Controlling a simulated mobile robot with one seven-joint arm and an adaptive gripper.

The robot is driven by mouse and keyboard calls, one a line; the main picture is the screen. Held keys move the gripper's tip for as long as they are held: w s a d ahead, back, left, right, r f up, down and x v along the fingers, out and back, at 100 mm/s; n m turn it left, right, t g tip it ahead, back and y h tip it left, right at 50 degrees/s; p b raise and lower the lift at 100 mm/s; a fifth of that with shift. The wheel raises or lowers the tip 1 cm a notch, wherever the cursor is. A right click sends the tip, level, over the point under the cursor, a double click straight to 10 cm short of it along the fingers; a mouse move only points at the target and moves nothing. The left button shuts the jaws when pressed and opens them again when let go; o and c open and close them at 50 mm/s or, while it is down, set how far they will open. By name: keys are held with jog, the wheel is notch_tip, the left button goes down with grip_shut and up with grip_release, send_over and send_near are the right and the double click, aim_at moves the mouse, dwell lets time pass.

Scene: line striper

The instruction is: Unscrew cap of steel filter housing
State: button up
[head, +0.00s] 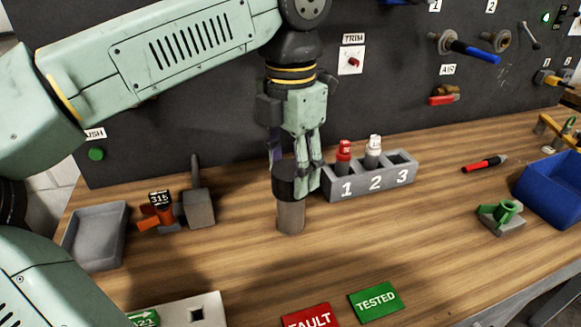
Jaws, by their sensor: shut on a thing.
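The steel filter housing (291,218) is a grey metal cylinder standing upright on the wooden bench, near the middle of the head view. Its cap (287,188) is black and sits on top of the cylinder. My gripper (296,175) points straight down from above, with its fingers shut around the cap. The far side of the cap and part of its top are hidden by the fingers. I cannot tell whether the cap is loose on the housing.
A grey numbered rack (372,182) with a red and a white bottle stands close on the right. A mallet-like tool (198,205), a grey tray (95,238) and an orange part (158,214) are left. FAULT (311,318) and TESTED (376,301) plates lie in front.

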jog(key=o, duration=1.4)
jog(key=shift+c, duration=0.2)
jog(key=shift+c, duration=0.6)
